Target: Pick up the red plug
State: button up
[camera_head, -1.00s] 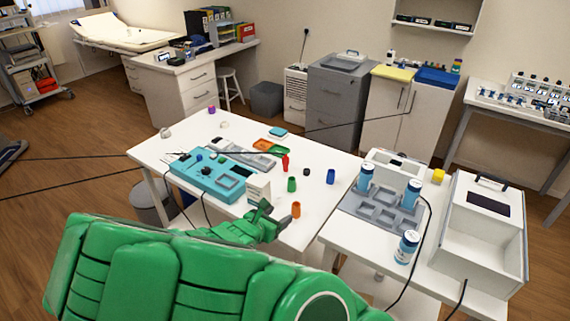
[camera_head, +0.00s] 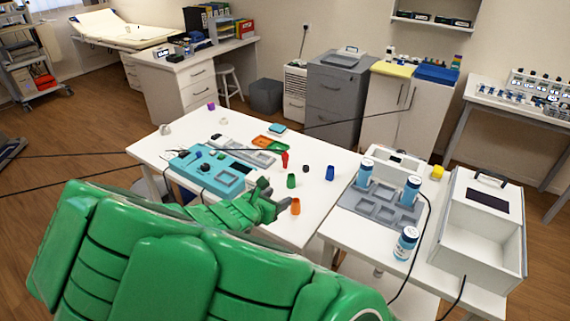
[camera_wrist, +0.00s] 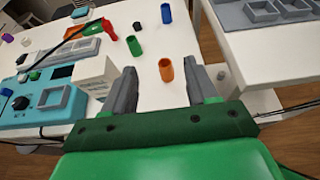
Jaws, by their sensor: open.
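The red plug (camera_head: 285,159) stands on the white table (camera_head: 318,212), between the green tray and the green cup. In the wrist view the red plug (camera_wrist: 109,30) is at the upper left, beyond the fingers. My gripper (camera_head: 272,197) is over the near part of the table, short of the plug and apart from it. In the wrist view my gripper (camera_wrist: 160,82) is open, its two grey fingers spread with nothing held. An orange cup (camera_wrist: 166,70) shows between the fingers, further off.
A green cup (camera_head: 291,181), a blue cup (camera_head: 330,173) and a small dark piece (camera_head: 306,169) stand near the plug. A teal device (camera_head: 207,170) lies at left, with a white box (camera_wrist: 95,75) beside my gripper. A dark cable crosses the table.

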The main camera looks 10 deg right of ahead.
aim_at(285, 152)
notch_tip(285, 152, up, 14)
jog(key=w+f+m+y, duration=0.4)
jog(key=w+m+y, duration=0.15)
jog(key=w, duration=0.35)
jog(key=w+f+m+y, duration=0.4)
jog(key=w+f+m, duration=0.15)
jog(key=w, duration=0.35)
jog(key=w+d+r+m+t+y, duration=0.1)
jog(key=w+d+r+m+y, duration=0.35)
jog(key=d, duration=0.25)
jog(key=w+d+r+m+t+y, duration=0.1)
jog(key=w+d+r+m+y, duration=0.25)
jog(key=d+m, duration=0.3)
jog(key=shift+n+h, duration=0.45)
jog(key=shift+n, duration=0.15)
jog(key=w+f, duration=0.1)
jog(key=f, duration=0.5)
jog(key=w+a+f, duration=0.1)
jog(key=f, duration=0.5)
jog(key=w+a+f, duration=0.1)
jog(key=f, duration=0.5)
jog(key=shift+a+f, duration=0.15)
jog(key=shift+f, duration=0.2)
jog(key=shift+x, duration=2)
jog(key=shift+s+f, duration=0.15)
jog(key=shift+f, duration=0.05)
jog(key=shift+c, duration=0.5)
